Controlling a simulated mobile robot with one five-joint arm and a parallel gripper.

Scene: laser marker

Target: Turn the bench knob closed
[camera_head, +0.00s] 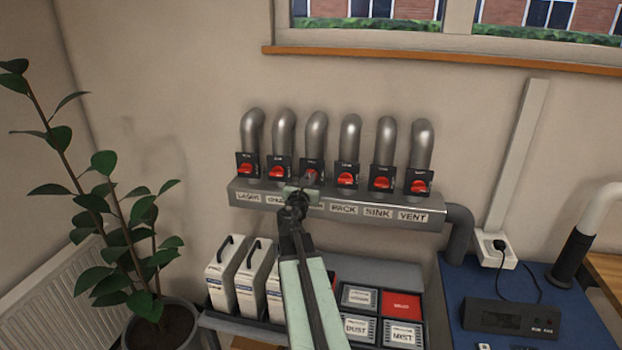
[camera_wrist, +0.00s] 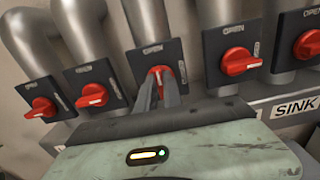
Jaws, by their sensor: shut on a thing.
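A row of red knobs on black plates sits on pipes above a grey metal manifold (camera_head: 400,222). My gripper (camera_head: 305,178) is at the third knob from the left (camera_head: 314,173), and its label below is hidden behind my arm. In the wrist view my gripper's fingers (camera_wrist: 160,88) are shut on this red knob (camera_wrist: 157,77), with its plate marked OPEN at the top edge. The fingers cover most of the knob, so its pointer direction is hard to tell.
Neighbouring knobs stand close on both sides, such as the PACK knob (camera_head: 347,178) to the right. Below are white boxes (camera_head: 222,276) and a dark tray (camera_head: 425,322) with labelled compartments. A plant (camera_head: 125,240) stands at left, and a blue bench top (camera_head: 570,325) at right.

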